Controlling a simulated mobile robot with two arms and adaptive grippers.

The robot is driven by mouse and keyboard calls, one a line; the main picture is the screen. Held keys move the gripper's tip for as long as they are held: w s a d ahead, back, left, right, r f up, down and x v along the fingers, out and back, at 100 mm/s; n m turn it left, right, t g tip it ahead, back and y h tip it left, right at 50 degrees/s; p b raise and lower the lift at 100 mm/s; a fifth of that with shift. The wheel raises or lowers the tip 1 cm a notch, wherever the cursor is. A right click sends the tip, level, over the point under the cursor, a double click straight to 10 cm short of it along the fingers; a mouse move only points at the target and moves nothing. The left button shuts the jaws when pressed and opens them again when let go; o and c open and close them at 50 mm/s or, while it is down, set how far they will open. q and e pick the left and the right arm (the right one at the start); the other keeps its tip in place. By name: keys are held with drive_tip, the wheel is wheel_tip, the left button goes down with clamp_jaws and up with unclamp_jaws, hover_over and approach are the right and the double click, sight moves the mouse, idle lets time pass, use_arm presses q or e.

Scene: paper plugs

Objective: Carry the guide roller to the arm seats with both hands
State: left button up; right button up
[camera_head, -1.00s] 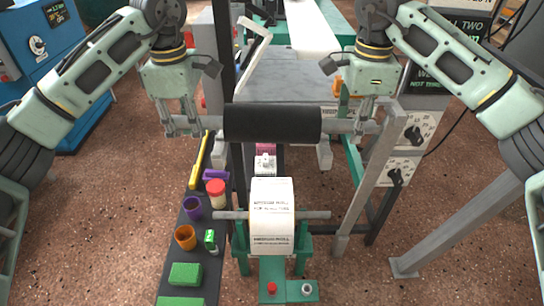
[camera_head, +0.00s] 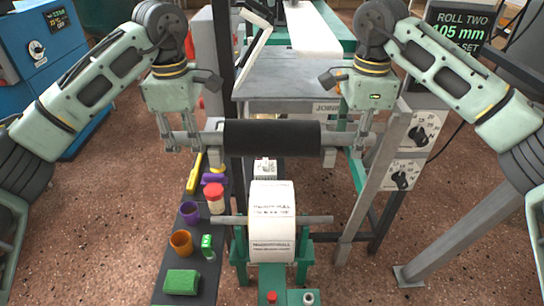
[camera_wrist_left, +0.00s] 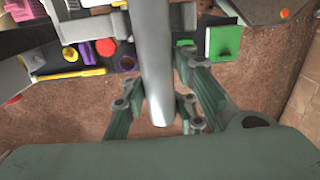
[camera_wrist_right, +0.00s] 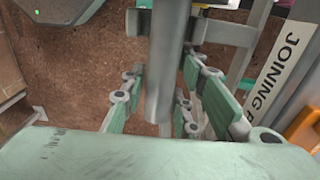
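The guide roller (camera_head: 272,138), a black cylinder with a grey shaft at each end, lies level across the frame in the head view. My left gripper (camera_head: 182,146) is shut around its left shaft end, which also shows in the left wrist view (camera_wrist_left: 156,85). My right gripper (camera_head: 360,148) is shut around its right shaft end, seen in the right wrist view (camera_wrist_right: 163,80). The grey arm seats are at the shaft just beyond the black part, the left one (camera_head: 215,143) and the right one (camera_head: 328,158). Whether the shaft rests fully in them is unclear.
A white paper roll (camera_head: 272,222) stands on a green holder in front of the roller. A dark shelf at left carries a yellow tool (camera_head: 194,176), cups, a red-capped jar (camera_head: 214,197) and green blocks (camera_head: 182,281). A slanted grey post (camera_head: 374,180) stands near my right gripper.

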use_arm(q)
drive_tip(key=o, duration=0.4)
drive_tip(key=shift+r, duration=0.1)
use_arm(e)
drive_tip(key=shift+o, duration=0.8)
drive_tip(key=shift+r, duration=0.1)
use_arm(q)
drive_tip(key=shift+r, duration=0.1)
wheel_tip(320, 180, up, 12)
drive_tip(key=shift+f, duration=0.25)
drive_tip(key=shift+r, duration=0.15)
use_arm(e)
drive_tip(key=shift+r, duration=0.15)
wheel_tip(320, 180, up, 12)
drive_tip(key=shift+f, duration=0.2)
use_arm(q)
drive_tip(key=o, duration=0.3)
drive_tip(key=shift+o, duration=0.2)
